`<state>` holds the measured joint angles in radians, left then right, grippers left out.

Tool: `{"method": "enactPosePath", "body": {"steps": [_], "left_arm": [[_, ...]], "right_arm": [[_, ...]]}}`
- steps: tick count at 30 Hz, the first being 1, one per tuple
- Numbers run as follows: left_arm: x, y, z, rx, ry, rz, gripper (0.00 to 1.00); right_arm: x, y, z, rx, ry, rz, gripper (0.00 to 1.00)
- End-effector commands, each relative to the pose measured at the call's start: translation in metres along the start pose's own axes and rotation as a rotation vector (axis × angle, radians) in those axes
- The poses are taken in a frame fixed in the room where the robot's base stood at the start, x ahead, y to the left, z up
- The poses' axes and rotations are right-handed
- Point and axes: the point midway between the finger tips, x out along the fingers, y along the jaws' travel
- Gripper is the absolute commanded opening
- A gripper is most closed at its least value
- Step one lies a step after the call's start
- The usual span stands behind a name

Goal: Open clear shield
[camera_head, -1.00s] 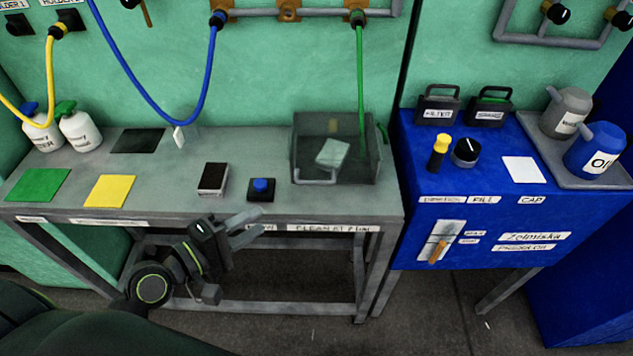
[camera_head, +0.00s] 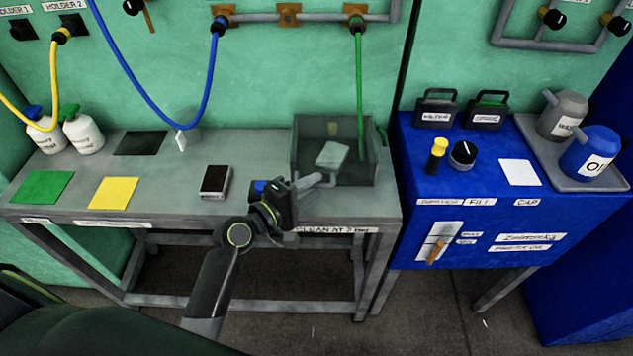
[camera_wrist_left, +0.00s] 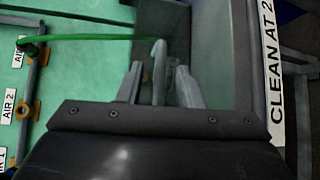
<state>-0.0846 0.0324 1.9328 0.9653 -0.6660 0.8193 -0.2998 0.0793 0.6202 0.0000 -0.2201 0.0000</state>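The clear shield (camera_head: 360,172) is a see-through box front on the right part of the grey bench and looks closed. Its bar handle (camera_wrist_left: 159,68) shows in the left wrist view. My left gripper (camera_head: 322,179) is at the lower front of the shield. In the left wrist view, its two fingers (camera_wrist_left: 158,88) are apart, one on each side of the handle, with gaps visible. In the head view the gripper hides most of the handle. A pale block (camera_head: 332,154) shows inside the shield. My right gripper is not in view.
A blue button (camera_head: 259,187) sits close beside my left wrist, partly hidden. A black-topped box (camera_head: 215,181) stands left of it. A green hose (camera_head: 360,90) hangs down into the shielded area. The blue cabinet (camera_head: 400,200) stands to the right.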

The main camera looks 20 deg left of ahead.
Motion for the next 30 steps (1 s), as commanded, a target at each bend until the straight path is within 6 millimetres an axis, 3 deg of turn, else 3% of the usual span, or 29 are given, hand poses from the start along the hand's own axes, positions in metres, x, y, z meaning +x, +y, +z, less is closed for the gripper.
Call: {"method": "enactPosePath", "body": {"steps": [6,15,23,30], "left_arm": [[0.018,0.000,0.000,0.001,0.000,0.000,0.33],[0.020,0.000,0.000,0.001,0.001,-0.001,0.33],[0.020,0.000,0.000,0.001,0.001,0.000,0.00],[0.020,-0.001,0.000,0.001,0.001,-0.001,0.00]], "right_arm": [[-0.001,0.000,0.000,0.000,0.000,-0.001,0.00],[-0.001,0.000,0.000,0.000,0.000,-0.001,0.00],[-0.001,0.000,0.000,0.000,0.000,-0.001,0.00],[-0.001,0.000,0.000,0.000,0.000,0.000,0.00]]}}
